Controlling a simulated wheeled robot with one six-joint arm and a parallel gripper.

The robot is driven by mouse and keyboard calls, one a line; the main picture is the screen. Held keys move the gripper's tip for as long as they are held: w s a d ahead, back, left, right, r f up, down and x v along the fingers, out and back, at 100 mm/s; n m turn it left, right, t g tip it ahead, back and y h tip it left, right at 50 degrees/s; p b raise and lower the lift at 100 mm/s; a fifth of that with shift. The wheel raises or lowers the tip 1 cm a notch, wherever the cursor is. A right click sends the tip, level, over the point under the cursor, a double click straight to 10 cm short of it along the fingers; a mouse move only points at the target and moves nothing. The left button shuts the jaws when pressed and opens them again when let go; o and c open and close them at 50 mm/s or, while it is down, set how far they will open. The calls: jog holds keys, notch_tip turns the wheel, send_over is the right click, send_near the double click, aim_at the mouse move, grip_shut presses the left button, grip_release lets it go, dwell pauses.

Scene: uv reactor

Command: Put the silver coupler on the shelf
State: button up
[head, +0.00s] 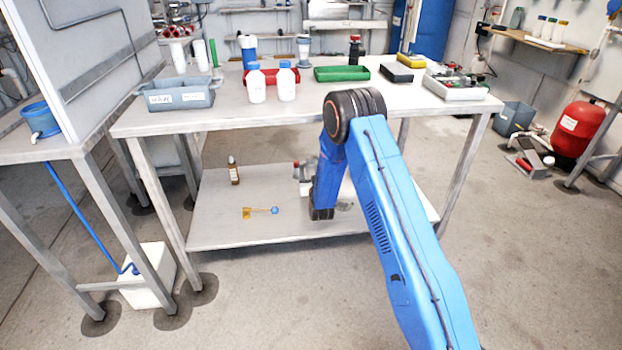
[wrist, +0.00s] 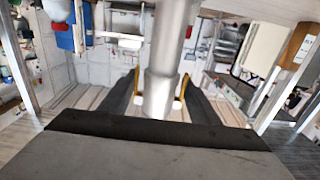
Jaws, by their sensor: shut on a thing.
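A silver coupler (wrist: 170,50), a smooth stepped metal cylinder, stands out in the wrist view between the two dark fingers of my gripper (wrist: 159,97). The fingers are shut on it, with yellowish pads at its sides. Its top runs out of the frame. In the head view my blue arm reaches to the front of the worktable, and its wrist hangs before the lower shelf (head: 225,215). The arm hides my gripper and the coupler there, at least mostly.
A grey and red item (head: 303,171) shows beside my wrist. The worktable top (head: 240,112) above holds bottles and trays. The shelf's front left is bare.

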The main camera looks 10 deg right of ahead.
jog(key=shift+f, duration=1.9)
jog(key=o, duration=1.3)
